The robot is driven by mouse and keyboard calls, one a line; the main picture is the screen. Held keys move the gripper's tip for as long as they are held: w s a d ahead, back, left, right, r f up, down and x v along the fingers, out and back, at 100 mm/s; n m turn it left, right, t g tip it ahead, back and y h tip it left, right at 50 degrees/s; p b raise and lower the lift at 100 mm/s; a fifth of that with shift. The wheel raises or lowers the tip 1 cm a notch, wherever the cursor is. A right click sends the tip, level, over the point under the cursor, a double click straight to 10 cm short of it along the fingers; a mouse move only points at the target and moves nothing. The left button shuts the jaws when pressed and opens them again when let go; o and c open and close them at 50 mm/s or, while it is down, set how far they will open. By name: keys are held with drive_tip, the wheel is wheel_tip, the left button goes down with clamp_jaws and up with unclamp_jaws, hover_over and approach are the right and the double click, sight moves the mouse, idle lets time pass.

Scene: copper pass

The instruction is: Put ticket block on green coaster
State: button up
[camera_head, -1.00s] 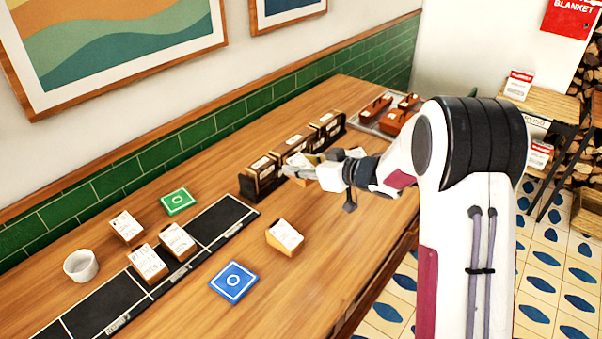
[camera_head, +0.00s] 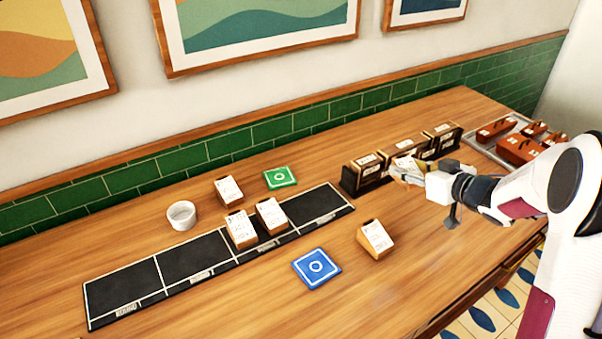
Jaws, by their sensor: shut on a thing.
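My gripper (camera_head: 402,176) is in front of the dark row of boxes, shut on a small ticket block (camera_head: 405,163) with a white top, partly hidden by the fingers. The green coaster (camera_head: 280,178) with a white ring lies bare on the counter near the tiled wall, well to the left of my gripper. Other ticket blocks, wooden with white sloped tops, stand on the counter: one (camera_head: 228,190) left of the green coaster, two (camera_head: 240,230) (camera_head: 271,215) on the black strip, and one (camera_head: 375,238) right of the blue coaster.
A blue coaster (camera_head: 316,268) lies near the front edge. A black sectioned strip (camera_head: 195,257) runs along the counter. A white cup (camera_head: 182,215) stands at left. Dark boxes (camera_head: 366,172) stand behind my gripper. A tray (camera_head: 476,146) with reddish-brown blocks is at far right.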

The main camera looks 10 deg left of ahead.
drive_tip(key=r, duration=0.6)
drive_tip(key=shift+a, duration=0.2)
drive_tip(key=w+a, duration=0.2)
drive_tip(key=a, duration=0.6)
drive_tip(key=w+a, duration=0.2)
drive_tip(key=a, duration=0.6)
drive_tip(key=n+g, duration=0.1)
hover_over(284, 182)
drive_tip(key=f, duration=0.1)
drive_tip(key=shift+y, duration=0.5)
drive_tip(key=shift+f, duration=2.05)
drive_tip(key=shift+f, duration=3.15)
drive_tip(key=shift+f, duration=1.85)
drive_tip(key=shift+f, duration=0.15)
